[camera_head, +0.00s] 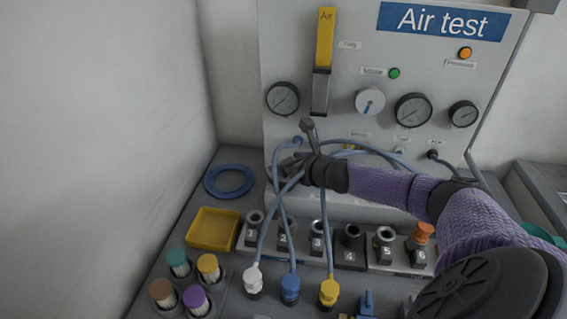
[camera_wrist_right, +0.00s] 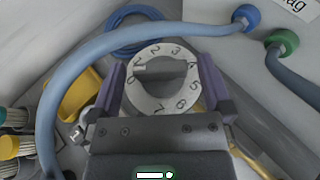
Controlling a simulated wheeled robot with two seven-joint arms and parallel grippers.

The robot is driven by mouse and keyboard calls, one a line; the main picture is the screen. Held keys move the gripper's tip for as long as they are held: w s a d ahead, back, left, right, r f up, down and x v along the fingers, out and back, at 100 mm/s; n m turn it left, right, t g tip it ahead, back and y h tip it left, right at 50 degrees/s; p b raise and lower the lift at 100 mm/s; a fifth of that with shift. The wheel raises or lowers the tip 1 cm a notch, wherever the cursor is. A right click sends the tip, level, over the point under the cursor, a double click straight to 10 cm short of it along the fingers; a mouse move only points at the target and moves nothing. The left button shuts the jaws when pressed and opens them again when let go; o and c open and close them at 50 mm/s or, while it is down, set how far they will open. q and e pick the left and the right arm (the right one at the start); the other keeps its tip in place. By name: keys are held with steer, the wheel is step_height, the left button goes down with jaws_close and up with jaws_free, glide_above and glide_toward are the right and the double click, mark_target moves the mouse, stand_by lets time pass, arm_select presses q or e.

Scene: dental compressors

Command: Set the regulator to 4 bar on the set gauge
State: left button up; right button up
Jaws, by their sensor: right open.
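In the head view my right gripper (camera_head: 290,166) is low at the panel's left, and the knob is hidden there. Several round gauges, such as the left one (camera_head: 283,98) and the large one (camera_head: 412,110), sit on the panel; their readings are too small. My left gripper is out of view.
Blue-grey hoses (camera_head: 278,215) loop around my right gripper. Numbered fittings (camera_head: 350,246) stand in a row below. The panel (camera_head: 340,75) rises behind.

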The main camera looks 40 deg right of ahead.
steer(key=shift+x, duration=0.9)
steer(key=c, duration=1.1)
